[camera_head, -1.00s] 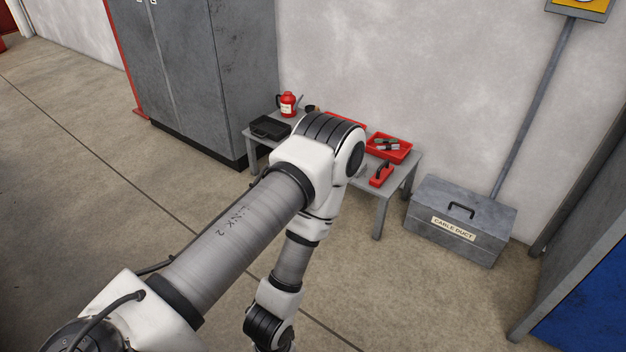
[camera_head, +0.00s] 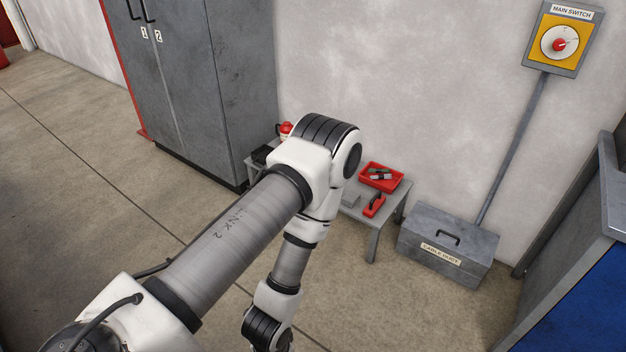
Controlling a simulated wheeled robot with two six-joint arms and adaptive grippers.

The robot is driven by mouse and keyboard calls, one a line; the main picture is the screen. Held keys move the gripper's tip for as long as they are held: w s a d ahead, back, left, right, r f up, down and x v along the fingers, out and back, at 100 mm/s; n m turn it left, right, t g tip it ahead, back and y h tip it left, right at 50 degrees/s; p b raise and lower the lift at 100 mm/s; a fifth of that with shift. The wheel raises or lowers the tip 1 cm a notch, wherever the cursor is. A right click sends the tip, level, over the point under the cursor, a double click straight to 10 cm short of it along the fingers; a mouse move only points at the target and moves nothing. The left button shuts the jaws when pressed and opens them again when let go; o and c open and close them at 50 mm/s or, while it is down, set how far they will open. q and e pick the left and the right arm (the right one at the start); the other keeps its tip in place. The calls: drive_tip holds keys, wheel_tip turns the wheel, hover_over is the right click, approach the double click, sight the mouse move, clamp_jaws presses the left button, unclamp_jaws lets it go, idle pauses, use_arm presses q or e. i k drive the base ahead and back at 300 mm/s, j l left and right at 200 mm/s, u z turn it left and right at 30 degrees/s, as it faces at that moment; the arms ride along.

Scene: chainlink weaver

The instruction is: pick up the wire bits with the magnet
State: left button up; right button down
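A red block with a dark handle (camera_head: 374,205), possibly the magnet, lies on the low grey table (camera_head: 376,235), near its right front corner. A red tray (camera_head: 381,177) behind it holds a few small grey and dark pieces; I cannot tell what they are. I cannot make out any wire bits. My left arm crosses the middle of the view and hides much of the table. Its gripper is below the bottom edge, out of view. My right gripper is not in view.
A grey cable duct box (camera_head: 447,246) stands on the floor right of the table. A grey cabinet (camera_head: 205,80) stands left of it. A red can (camera_head: 285,130) is partly hidden behind my arm. A main switch (camera_head: 560,42) hangs on the wall. Open floor lies left.

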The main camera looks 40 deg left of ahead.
sight(378, 200)
drive_tip(key=i+j+u, duration=0.2)
drive_tip(key=i, duration=0.65)
drive_tip(key=i+l+u, duration=0.1)
drive_tip(key=i+u, duration=0.15)
drive_tip(key=i, duration=0.6)
drive_tip(key=i+l+u, duration=0.2)
drive_tip(key=i, duration=0.65)
